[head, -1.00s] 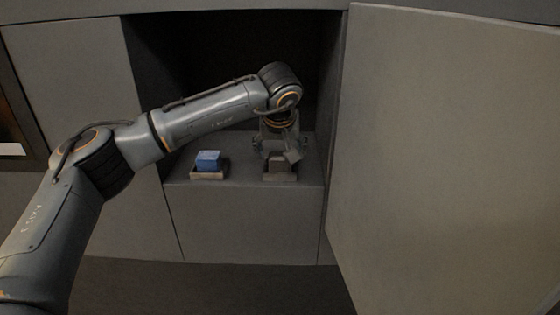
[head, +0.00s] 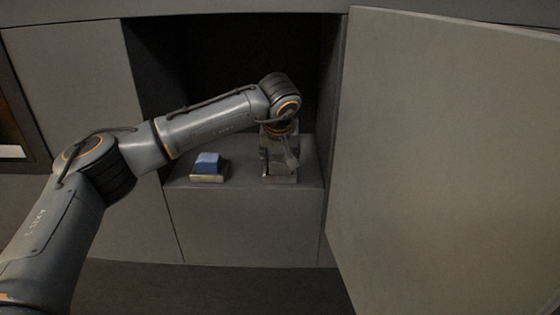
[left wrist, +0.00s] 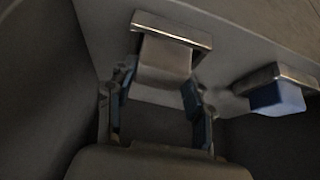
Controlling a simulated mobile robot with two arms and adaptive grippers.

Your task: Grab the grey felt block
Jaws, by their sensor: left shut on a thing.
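The grey felt block (left wrist: 165,60) shows in the left wrist view, in front of a shallow tray with a pale rim (left wrist: 172,27). My left gripper (left wrist: 160,84) has one finger on each side of the block and is shut on it. In the head view, my left gripper (head: 279,160) points down at the right part of the ledge and hides most of the block. The block is still at its tray; I cannot tell whether it is lifted. My right gripper is not in view.
A blue block (head: 207,161) sits in a second small tray (head: 209,179) to the left on the same ledge (head: 240,172). The dark recess (head: 225,60) is behind. A large open door panel (head: 440,160) stands on the right.

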